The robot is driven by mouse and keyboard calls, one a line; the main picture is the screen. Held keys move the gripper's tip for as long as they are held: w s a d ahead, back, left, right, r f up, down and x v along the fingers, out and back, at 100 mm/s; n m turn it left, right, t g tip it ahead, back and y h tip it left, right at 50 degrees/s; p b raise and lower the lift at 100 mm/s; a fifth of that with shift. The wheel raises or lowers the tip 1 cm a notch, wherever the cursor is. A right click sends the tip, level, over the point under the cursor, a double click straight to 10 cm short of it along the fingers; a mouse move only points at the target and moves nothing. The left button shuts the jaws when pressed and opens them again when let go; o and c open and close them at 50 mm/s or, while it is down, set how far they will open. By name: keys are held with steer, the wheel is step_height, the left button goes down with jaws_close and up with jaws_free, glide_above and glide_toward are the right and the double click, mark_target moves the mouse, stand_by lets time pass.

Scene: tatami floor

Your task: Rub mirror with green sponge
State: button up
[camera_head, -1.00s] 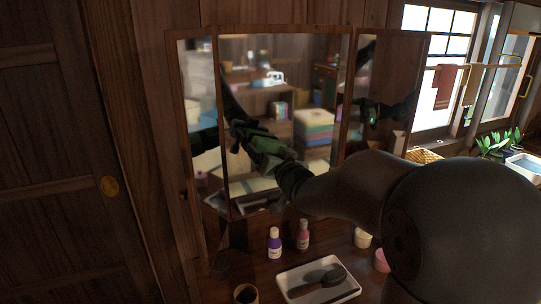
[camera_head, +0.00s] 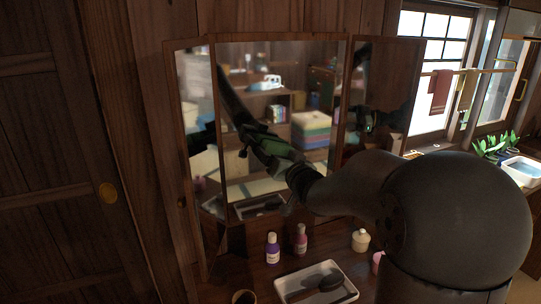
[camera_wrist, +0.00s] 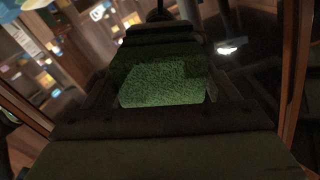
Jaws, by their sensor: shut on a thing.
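The three-panel mirror (camera_head: 262,60) stands upright at the back of the wooden vanity. My gripper (camera_head: 284,160) is in front of its centre panel, around the lower middle. In the wrist view, the green sponge (camera_wrist: 162,84) sits between the two dark jaws, which are shut on it. In the head view, my gripper and its dark reflection run together at the glass, so the sponge is hard to pick out. The sponge is at or very close to the glass; I cannot tell whether it touches.
On the vanity stand a purple bottle (camera_head: 272,249), a pink bottle (camera_head: 301,240), a cream jar (camera_head: 361,240) and a white tray (camera_head: 291,289) holding a dark brush (camera_head: 327,281). The mirror's right panel (camera_head: 384,90) angles forward beside my arm. A window is at right.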

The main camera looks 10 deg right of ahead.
steer(key=shift+d, duration=0.25)
steer(key=shift+w, duration=0.2)
steer(key=shift+s+a+b, duration=0.15)
steer(key=shift+a+b, duration=0.45)
steer(key=shift+a, duration=0.25)
steer(key=shift+s+a+b, duration=0.1)
steer(key=shift+a+b, duration=0.45)
steer(key=shift+a, duration=0.25)
steer(key=shift+a+r, duration=0.1)
steer(key=shift+a, duration=0.45)
steer(key=shift+s, duration=0.1)
steer(key=shift+s+d, duration=0.25)
steer(key=shift+s, duration=0.7)
steer(key=shift+s+d, duration=0.2)
steer(key=shift+s, duration=0.75)
steer(key=shift+s+d, duration=0.25)
steer(key=shift+s, duration=0.7)
